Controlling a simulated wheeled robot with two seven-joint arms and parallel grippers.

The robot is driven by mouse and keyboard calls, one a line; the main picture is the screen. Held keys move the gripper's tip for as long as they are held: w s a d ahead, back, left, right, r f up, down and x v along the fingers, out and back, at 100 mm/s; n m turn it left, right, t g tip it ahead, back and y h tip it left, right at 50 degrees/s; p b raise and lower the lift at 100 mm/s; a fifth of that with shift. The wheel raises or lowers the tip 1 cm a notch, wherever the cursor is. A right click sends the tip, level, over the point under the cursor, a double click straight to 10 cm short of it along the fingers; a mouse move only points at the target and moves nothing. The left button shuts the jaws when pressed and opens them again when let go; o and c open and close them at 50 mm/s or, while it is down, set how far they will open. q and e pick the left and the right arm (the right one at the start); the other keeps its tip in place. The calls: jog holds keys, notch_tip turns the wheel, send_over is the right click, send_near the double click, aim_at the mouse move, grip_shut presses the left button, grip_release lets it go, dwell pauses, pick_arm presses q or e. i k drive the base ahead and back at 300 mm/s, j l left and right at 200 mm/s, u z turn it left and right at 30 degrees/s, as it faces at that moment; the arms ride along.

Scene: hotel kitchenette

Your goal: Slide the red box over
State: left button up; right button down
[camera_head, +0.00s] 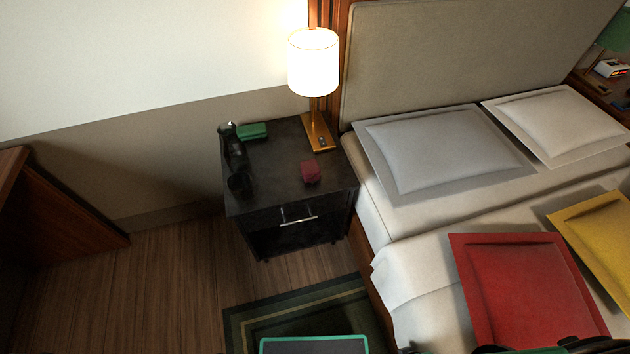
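A small dark red box (310,172) sits on top of the black nightstand (275,170), right of its middle and towards the front edge. It stands apart from the lamp base behind it. Neither of my grippers can be made out in the head view. Only dark parts show at the bottom right edge, and I cannot tell what they are.
On the nightstand stand a lit lamp (314,65), a green box (252,131), a dark bottle (233,148) and a dark cup (239,184). The bed (405,285) with several pillows is on the right. Wooden floor (140,290) is clear at left.

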aim_at(310, 169)
jog(key=i+j+z, duration=0.15)
jog(key=j, duration=0.25)
jog(key=i+j+z, duration=0.15)
jog(key=j, duration=0.2)
jog(key=i+j+z, duration=0.2)
jog(key=j, duration=0.2)
jog(key=j+z, duration=0.15)
jog(key=j, duration=0.25)
